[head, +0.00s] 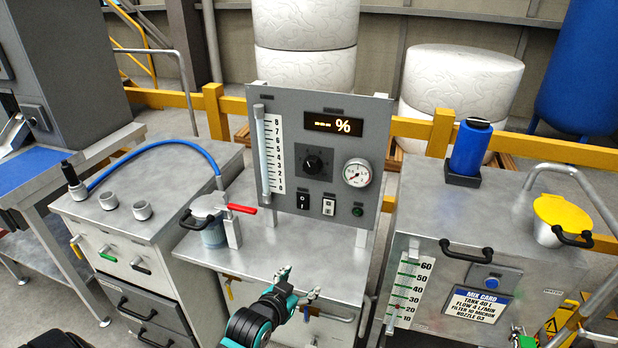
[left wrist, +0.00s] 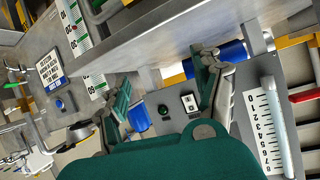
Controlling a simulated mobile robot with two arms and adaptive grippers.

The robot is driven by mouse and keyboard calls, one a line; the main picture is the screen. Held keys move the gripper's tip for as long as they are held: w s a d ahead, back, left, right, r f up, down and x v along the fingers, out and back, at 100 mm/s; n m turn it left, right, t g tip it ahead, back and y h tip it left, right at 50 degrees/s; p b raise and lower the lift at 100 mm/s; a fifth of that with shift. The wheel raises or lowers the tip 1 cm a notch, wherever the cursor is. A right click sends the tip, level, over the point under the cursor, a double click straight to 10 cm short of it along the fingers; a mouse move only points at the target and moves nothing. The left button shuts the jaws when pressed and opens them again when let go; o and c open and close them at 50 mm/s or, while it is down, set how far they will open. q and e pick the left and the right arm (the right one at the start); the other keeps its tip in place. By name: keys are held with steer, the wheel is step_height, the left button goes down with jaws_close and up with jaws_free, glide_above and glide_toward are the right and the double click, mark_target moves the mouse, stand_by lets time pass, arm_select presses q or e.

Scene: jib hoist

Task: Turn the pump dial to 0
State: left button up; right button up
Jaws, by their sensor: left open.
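The pump dial (head: 313,162) is a black round knob on a dark square plate, in the middle of the grey control panel (head: 375,120). The display (head: 332,125) above it shows dashes and a percent sign. My left gripper (head: 297,284) is open and empty, in front of and below the panel and apart from the dial. In the left wrist view its spread fingers (left wrist: 165,72) frame part of the panel; the dial is not visible there.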

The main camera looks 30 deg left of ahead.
mark_target(310, 169)
arm_select(q)
steer(key=a+r+t+y, duration=0.1)
steer(key=a+r+t, duration=0.15)
steer(key=r, duration=0.75)
steer(key=a+r+t+y, duration=0.1)
steer(key=a+r+t, duration=0.15)
steer(key=r, duration=0.85)
steer(key=w, duration=0.5)
steer(key=w+a+p, duration=0.1)
steer(key=w, duration=0.4)
steer(key=w+a+p, duration=0.1)
steer(key=w, duration=0.4)
steer(key=shift+w+f, duration=0.1)
steer(key=shift+w, duration=0.1)
steer(key=shift+w+a, duration=0.1)
steer(key=shift+w, duration=0.6)
steer(key=shift+c, duration=0.3)
steer(key=shift+n, duration=0.3)
steer(key=c, duration=1.1)
